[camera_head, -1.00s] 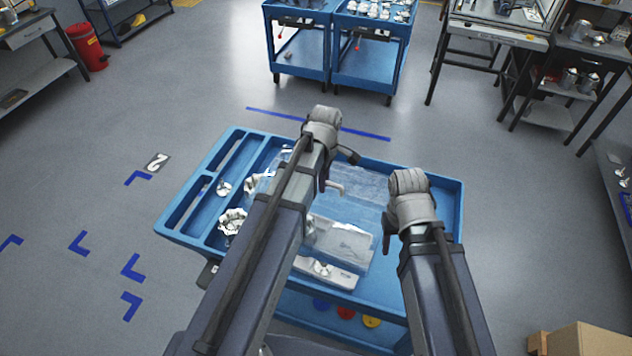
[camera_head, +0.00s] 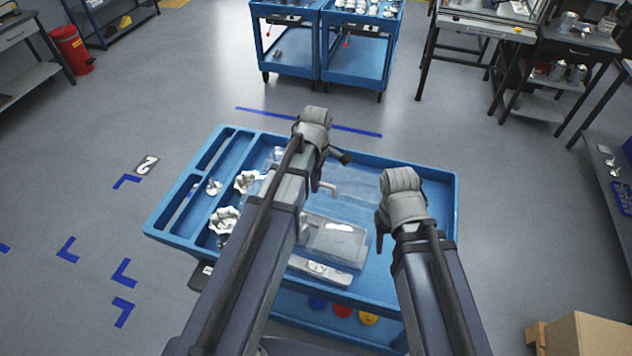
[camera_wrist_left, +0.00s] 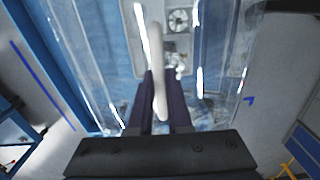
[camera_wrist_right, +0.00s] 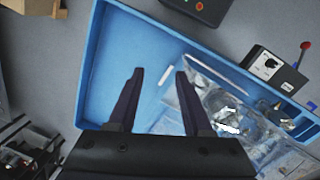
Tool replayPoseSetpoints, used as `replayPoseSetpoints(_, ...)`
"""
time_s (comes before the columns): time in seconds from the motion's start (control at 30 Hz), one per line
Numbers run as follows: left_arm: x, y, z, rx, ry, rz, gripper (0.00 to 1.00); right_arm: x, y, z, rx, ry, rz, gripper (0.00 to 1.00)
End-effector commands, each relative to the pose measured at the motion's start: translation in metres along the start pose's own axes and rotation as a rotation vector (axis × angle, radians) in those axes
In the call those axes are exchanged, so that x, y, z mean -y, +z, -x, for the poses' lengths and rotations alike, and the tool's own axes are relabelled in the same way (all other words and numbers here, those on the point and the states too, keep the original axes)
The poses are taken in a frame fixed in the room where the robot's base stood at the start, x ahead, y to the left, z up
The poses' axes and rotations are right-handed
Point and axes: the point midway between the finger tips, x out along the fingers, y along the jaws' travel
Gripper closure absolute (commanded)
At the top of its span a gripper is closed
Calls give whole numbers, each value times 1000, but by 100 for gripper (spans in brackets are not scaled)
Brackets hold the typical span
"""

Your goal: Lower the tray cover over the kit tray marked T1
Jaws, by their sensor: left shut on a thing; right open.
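The clear tray cover (camera_head: 355,190) hangs over the blue cart top, and its pale handle (camera_head: 329,187) shows beside my left gripper (camera_head: 318,182). In the left wrist view the handle (camera_wrist_left: 158,75) is between the fingers of my left gripper (camera_wrist_left: 160,100), with the clear walls spread around it. A light grey kit tray (camera_head: 322,270) lies on the cart below, partly hidden by the cover and my left arm. I cannot read its mark. My right gripper (camera_head: 382,232) is open and empty above the right part of the cart; it also shows in the right wrist view (camera_wrist_right: 158,74).
The blue cart (camera_head: 440,200) has a raised rim and narrow compartments at left. Metal housings (camera_head: 224,219) sit left of my left arm. The cart's right side is bare. In the right wrist view, a control box with a red-knobbed lever (camera_wrist_right: 275,68) stands by the rim.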

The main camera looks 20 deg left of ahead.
Motion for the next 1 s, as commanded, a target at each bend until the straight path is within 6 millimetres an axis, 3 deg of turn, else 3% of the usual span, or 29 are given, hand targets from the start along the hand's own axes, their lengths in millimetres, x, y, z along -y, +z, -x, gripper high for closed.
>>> replayPoseSetpoints(1.0, 0, 0, -70, 0, 0, 0, 100, 6, -4, -69, -2, 1, 2, 50)
